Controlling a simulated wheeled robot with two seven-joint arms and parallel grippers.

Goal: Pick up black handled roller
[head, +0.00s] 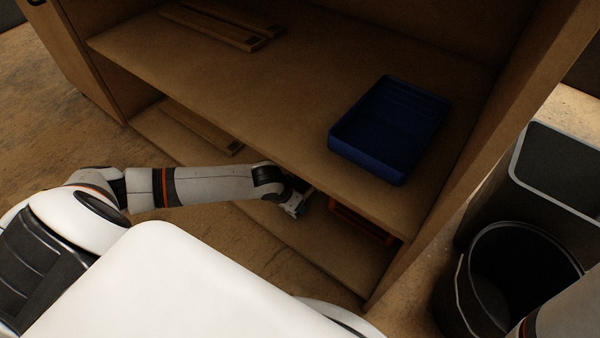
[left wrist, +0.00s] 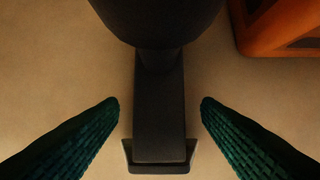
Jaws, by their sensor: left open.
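The black handled roller (left wrist: 159,105) lies on the lower shelf in the left wrist view. Its long dark handle runs down the middle of the picture, and a wide dark rounded part is at the top. My left gripper is open, its two green textured fingers (left wrist: 160,108) one on each side of the handle, with a gap on both sides. In the head view my left gripper (head: 294,207) reaches in under the upper shelf, and I cannot make out the roller there. My right gripper is not in view.
An orange crate (head: 358,224) stands on the lower shelf to the right of my left gripper; it also shows in the left wrist view (left wrist: 285,28). A blue tray (head: 358,160) sits on the upper shelf (head: 240,110). Wooden boards (head: 200,127) lie left. Black bins (head: 490,320) stand right.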

